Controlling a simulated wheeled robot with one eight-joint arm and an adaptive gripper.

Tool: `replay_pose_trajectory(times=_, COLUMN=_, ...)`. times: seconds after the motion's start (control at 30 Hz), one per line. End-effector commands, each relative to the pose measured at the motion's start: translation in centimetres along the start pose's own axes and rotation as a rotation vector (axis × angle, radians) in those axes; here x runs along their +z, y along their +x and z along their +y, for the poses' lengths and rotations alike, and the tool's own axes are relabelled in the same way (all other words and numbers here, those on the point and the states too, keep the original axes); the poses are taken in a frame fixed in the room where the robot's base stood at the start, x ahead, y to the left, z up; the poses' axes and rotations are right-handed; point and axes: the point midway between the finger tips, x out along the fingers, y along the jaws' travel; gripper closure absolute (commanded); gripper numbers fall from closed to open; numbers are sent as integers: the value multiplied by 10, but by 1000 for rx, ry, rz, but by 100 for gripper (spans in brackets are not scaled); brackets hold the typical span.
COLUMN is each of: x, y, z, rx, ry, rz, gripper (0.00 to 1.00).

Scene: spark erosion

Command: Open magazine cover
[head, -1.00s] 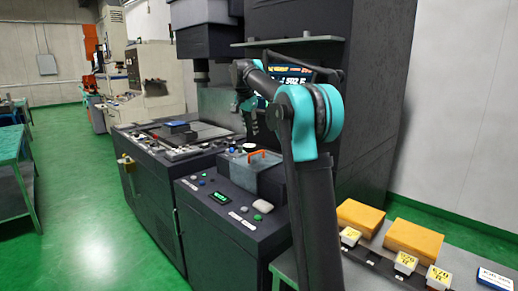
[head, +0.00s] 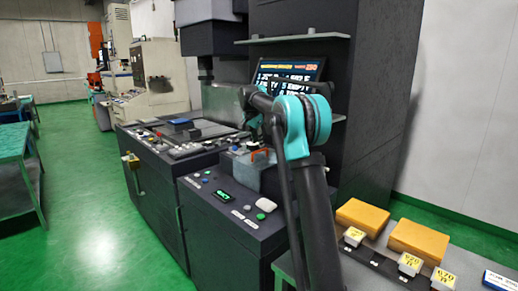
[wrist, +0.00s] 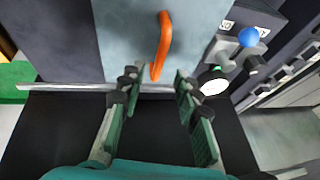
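The magazine cover (head: 255,175) is a grey box lid on the front right of the dark machine, with an orange handle (head: 261,153) on top. It looks closed. In the wrist view the grey-blue cover (wrist: 125,40) fills the top middle, and the orange handle (wrist: 163,45) runs lengthwise down it. My gripper (wrist: 157,80) is open and empty. Its two green-and-black fingers are spread on either side of the handle's near end, apart from it. I cannot tell the height between them. In the head view my arm hides most of the gripper.
A lit screen (head: 290,75) stands behind my arm. A side table with yellow boxes (head: 362,214) is at the right. Green floor is free at the left.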

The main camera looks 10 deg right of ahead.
Motion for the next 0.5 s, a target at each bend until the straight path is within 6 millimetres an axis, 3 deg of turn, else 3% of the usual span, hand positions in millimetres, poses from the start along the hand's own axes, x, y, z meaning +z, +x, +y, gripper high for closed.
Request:
replay_pose_trajectory(times=0.2, x=-1, y=33, z=0, rx=0, ry=0, rz=0, gripper=67)
replay_pose_trajectory(times=0.5, x=0, y=46, z=0, rx=0, ry=0, rz=0, gripper=67)
